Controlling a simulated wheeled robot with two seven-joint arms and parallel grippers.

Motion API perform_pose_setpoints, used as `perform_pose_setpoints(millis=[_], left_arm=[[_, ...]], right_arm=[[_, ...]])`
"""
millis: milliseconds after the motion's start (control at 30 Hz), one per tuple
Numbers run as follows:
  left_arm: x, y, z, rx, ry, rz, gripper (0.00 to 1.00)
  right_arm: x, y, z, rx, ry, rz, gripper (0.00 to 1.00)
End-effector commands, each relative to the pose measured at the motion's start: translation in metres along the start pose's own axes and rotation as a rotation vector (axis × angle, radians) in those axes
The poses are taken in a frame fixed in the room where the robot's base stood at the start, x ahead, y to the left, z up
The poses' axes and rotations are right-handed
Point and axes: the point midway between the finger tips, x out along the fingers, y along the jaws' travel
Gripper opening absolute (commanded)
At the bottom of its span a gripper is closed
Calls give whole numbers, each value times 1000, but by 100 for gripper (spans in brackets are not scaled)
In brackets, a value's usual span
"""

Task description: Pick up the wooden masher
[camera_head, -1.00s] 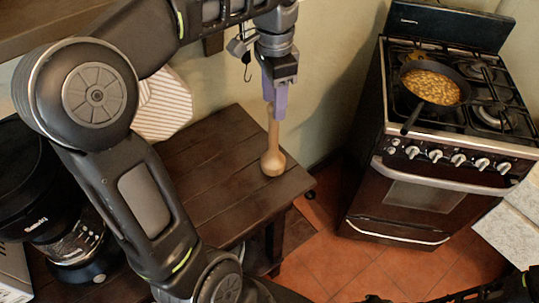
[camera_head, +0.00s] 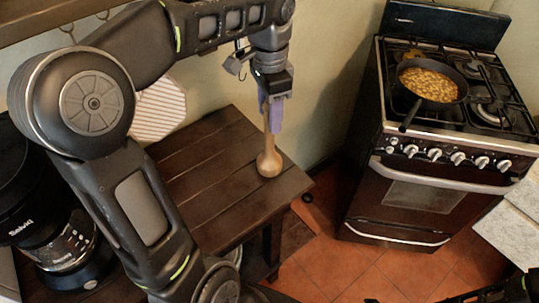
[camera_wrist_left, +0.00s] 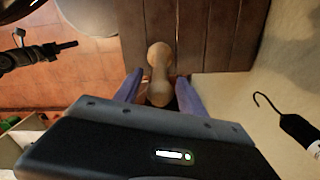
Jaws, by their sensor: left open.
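The wooden masher (camera_head: 269,163) stands upright on the dark wooden table (camera_head: 215,180), near its right corner, with its rounded head down. My left gripper (camera_head: 271,124) is open above it, its purple fingers pointing down on either side of the masher's upper handle. In the left wrist view the masher (camera_wrist_left: 158,68) rises between the two spread fingers (camera_wrist_left: 160,92).
A stove (camera_head: 425,180) with a pan of food (camera_head: 428,84) stands to the right. A coffee maker (camera_head: 68,245) is at the lower left, and a striped board (camera_head: 160,110) leans by the wall. A hook (camera_wrist_left: 265,102) hangs near the wall. The tabletop around the masher is clear.

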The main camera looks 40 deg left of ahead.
Motion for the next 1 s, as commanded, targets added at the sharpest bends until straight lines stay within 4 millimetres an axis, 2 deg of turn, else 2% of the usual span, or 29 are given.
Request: perform_pose_setpoints(millis=[133,267,867,1000], left_arm=[[22,0,1,-1,-3,2,48],[33,0,0,0,-1,1,48],[34,0,0,-1,0,0,48],[34,0,0,-1,0,0,36]], right_arm=[[-4,-1,0,1,-1,1,36],[-5,-1,0,1,-1,2,36],[-4,-1,0,1,-1,2,36],[-4,-1,1,1,-1,2,36]])
